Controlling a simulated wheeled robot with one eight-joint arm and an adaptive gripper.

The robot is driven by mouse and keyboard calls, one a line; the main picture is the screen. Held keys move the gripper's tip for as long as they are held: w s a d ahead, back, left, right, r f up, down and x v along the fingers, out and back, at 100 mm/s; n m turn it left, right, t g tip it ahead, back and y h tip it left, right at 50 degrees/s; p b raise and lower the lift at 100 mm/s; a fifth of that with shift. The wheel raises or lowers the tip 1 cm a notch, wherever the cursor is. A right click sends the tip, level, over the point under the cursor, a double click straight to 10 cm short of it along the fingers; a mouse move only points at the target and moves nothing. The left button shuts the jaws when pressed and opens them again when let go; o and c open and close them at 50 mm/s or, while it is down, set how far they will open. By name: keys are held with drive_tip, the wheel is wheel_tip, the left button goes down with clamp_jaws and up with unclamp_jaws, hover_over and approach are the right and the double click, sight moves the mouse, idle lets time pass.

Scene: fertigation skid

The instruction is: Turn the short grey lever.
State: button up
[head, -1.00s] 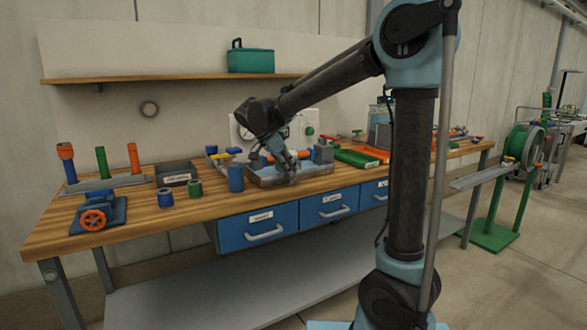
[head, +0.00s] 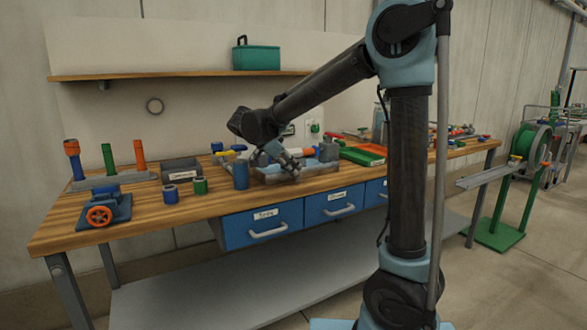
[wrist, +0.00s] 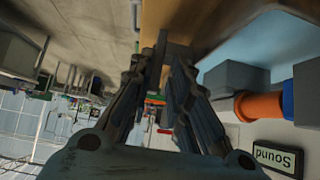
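My gripper (head: 297,177) is low at the front edge of a grey tray (head: 262,178) on the bench, tilted down and to the right. In the wrist view my gripper (wrist: 160,58) shows two dark fingers whose tips lie close together. A narrow grey bar (wrist: 162,44) appears between or just beyond the tips; it may be the short grey lever, and I cannot tell whether the fingers touch it. In the head view the gripper hides that spot. An orange pipe piece (wrist: 258,106) with grey blocks (wrist: 233,76) lies to the right in the wrist view.
A blue cylinder (head: 241,176) stands left of the tray. Green and orange trays (head: 362,155) lie to the right. Blue drawers (head: 262,226) hang below the bench edge.

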drive_tip(key=shift+o, duration=0.3)
drive_tip(key=shift+s+r, duration=0.1)
drive_tip(key=shift+r, duration=0.05)
drive_tip(key=v, duration=1.1)
drive_tip(key=shift+a+r, duration=0.25)
idle(0.4)
